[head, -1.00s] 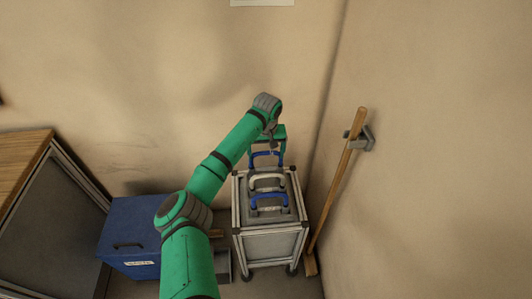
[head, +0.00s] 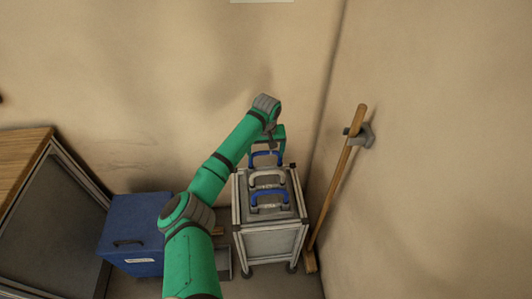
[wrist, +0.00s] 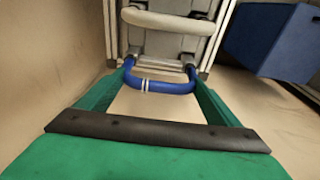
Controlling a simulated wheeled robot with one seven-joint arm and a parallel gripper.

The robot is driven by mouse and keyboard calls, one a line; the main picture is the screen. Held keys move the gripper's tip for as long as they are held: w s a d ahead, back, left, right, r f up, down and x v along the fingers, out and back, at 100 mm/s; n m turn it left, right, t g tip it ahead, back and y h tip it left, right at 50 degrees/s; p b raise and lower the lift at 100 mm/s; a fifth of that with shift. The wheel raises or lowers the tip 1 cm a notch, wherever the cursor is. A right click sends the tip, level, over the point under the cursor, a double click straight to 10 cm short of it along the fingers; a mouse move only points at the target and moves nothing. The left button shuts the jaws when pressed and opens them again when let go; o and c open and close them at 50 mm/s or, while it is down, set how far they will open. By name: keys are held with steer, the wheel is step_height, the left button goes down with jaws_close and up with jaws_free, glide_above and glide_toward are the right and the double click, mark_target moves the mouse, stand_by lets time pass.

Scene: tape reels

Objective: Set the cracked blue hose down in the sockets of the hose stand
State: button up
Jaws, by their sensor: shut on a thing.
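My gripper (head: 267,147) is shut on the blue hose (head: 265,154) at the far end of the hose stand (head: 236,205). In the wrist view the blue hose (wrist: 160,87) is a U-shaped tube with two white bands, spanning between my green fingers. Its ends point toward the stand, close to a grey metal bar. I cannot tell whether the ends sit in sockets or are just above them. No crack can be made out. A cream hose (head: 267,175) and another blue hose (head: 270,193) stand in the nearer rows of the stand.
A blue bin (head: 135,228) stands on the floor left of the stand. A wooden-handled broom (head: 340,175) leans in a wall holder close on the right. A wood-topped bench (head: 22,165) is at the far left. Walls close in behind and to the right.

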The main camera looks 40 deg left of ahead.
steer(key=shift+a+f, duration=0.1)
steer(key=shift+f, duration=0.5)
stand_by(0.4)
steer(key=o, duration=1.3)
steer(key=shift+c, duration=0.2)
steer(key=shift+o, duration=0.5)
step_height(320, 180, up, 11)
steer(key=s+d, duration=0.1)
steer(key=shift+f, duration=0.15)
steer(key=shift+d, duration=0.1)
